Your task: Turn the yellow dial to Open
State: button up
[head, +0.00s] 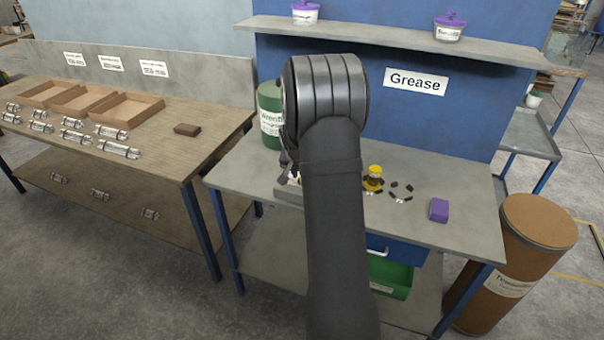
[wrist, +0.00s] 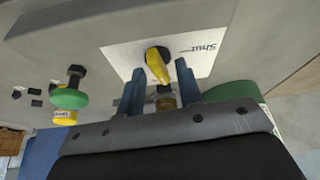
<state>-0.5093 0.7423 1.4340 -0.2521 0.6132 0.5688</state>
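The yellow dial (wrist: 157,66) shows in the wrist view on a white plate (wrist: 122,60). The word "Shut" is printed upside down to its right, with a line beside it. No "Open" mark is visible. The dial's handle slants toward my gripper, away from the "Shut" word. My gripper (wrist: 160,80) is open, with one blue-grey finger on either side of the dial's near end. I cannot tell whether either finger touches it. A brass-coloured cylinder (wrist: 165,98) shows between the fingers. In the head view my arm hides the dial and most of the gripper.
A green round knob (wrist: 68,98) and a yellow cylinder (wrist: 64,118) stand left of the plate. A green drum (head: 269,115) stands at the grey bench's (head: 455,185) back left. A purple block (head: 439,210) lies on the right. Small black parts (head: 400,190) lie mid-bench.

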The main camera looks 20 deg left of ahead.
grip_shut()
jog(key=shift+m+h, duration=0.3)
jog(key=shift+m, duration=0.4)
grip_release()
jog(key=v, duration=1.7)
jog(key=shift+r, duration=0.3)
jog(key=shift+f, duration=0.15)
